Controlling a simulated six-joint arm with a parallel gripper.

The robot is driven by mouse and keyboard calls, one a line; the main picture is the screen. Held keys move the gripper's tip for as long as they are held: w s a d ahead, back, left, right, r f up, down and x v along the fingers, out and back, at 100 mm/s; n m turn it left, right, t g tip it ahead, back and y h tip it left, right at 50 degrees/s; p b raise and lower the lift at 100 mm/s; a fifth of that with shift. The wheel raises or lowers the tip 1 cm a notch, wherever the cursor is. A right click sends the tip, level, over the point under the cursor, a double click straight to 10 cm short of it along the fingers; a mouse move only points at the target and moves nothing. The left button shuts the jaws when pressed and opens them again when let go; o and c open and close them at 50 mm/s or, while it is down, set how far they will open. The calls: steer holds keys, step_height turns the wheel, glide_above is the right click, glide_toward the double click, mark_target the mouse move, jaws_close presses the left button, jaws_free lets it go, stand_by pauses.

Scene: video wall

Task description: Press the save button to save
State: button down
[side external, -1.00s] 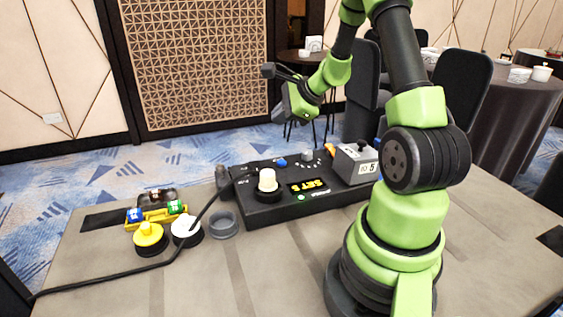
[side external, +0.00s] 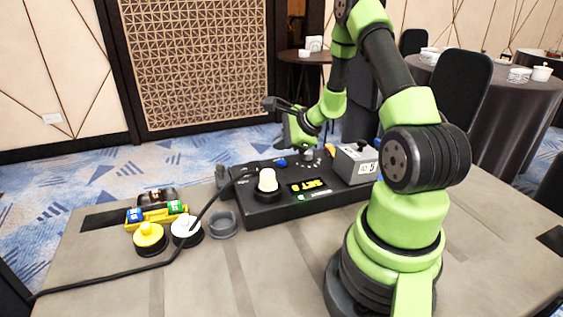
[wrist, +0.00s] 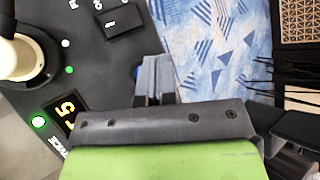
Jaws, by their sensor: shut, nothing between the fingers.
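My gripper (side external: 283,146) is above the back part of the black control panel (side external: 325,208), pointing down, close over a blue button (side external: 281,162). In the wrist view my grey fingers (wrist: 155,80) are together and empty beside the panel's edge, with a sliver of blue (wrist: 137,72) showing next to them. The panel bears a white knob (side external: 267,180), a lit yellow display (side external: 308,186) and a green light (side external: 301,197). A black rectangular key (wrist: 121,21) with small white lettering also shows in the wrist view. I cannot read which control is labelled save.
Yellow (side external: 149,236) and white (side external: 186,228) round buttons, a grey ring (side external: 223,223) and a black cable (side external: 110,278) lie to the left. The front table surface is clear.

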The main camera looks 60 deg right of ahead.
mark_target(281, 163)
steer(key=shift+f, duration=0.95)
steer(key=shift+f, duration=0.1)
stand_by(1.3)
steer(key=shift+f, duration=0.3)
steer(key=shift+f, duration=0.45)
stand_by(0.6)
steer(key=shift+r, duration=0.85)
steer(key=shift+r, duration=2.55)
